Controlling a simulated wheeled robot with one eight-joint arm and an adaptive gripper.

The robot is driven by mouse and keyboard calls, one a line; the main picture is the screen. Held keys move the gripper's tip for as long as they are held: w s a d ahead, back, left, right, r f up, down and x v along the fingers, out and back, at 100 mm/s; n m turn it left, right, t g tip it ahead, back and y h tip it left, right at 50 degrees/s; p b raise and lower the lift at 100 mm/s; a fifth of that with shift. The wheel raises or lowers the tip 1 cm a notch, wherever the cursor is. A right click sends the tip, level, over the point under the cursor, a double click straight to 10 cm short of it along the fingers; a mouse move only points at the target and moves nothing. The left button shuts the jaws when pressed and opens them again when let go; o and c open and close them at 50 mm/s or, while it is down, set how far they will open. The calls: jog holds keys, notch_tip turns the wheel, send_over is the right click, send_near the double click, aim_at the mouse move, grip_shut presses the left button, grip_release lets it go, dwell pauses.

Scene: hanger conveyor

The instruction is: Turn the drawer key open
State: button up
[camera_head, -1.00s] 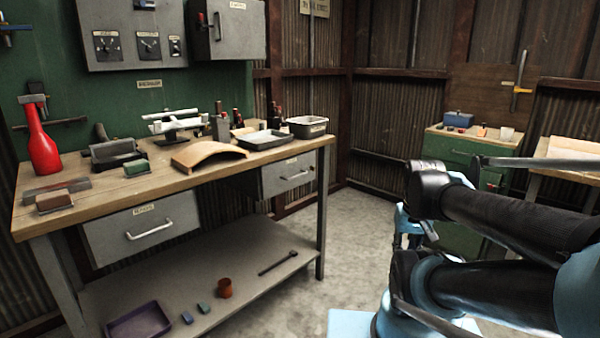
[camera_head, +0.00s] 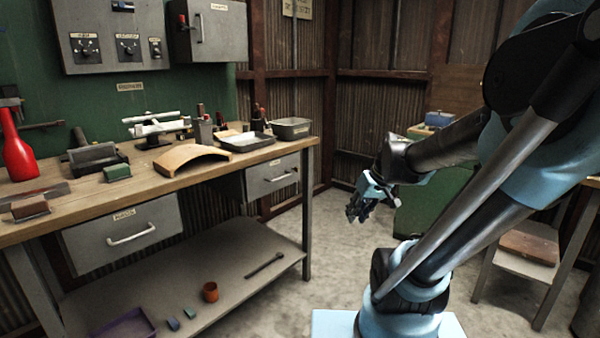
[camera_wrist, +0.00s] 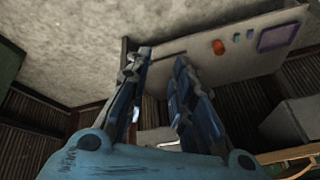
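Two grey drawers hang under the workbench top in the head view. The right drawer (camera_head: 272,175) is shut and has a handle and a small dark part near its right edge; I cannot tell whether this is the key. The left drawer (camera_head: 122,233) has a bar handle and a label, and no key shows on it. My gripper (camera_head: 353,214) is in the free space right of the workbench, apart from the drawers. In the wrist view my gripper (camera_wrist: 163,60) is open, with nothing seen between its two blue fingers.
The workbench top (camera_head: 215,165) carries a red bottle (camera_head: 18,150), a curved wooden piece (camera_head: 190,158) and trays. The lower shelf (camera_head: 235,262) holds an orange cup (camera_head: 211,292) and a purple tray (camera_head: 125,328). A bench leg (camera_head: 307,215) stands between my gripper and the right drawer. Floor there is clear.

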jog(key=w+a+r+n+t+y, duration=0.1)
jog(key=w+a+r+n+y, duration=0.15)
jog(key=w, duration=0.55)
jog(key=w+a+r+n+t+y, duration=0.1)
jog(key=w+a+r, duration=0.15)
jog(key=w, duration=0.45)
jog(key=n+t+y, duration=0.3)
jog(key=y, duration=0.1)
send_near(296, 169)
jog(key=x, duration=0.7)
jog(key=shift+w, duration=0.2)
jog(key=shift+a+f+h, duration=0.1)
jog(key=shift+h, duration=0.15)
grip_shut()
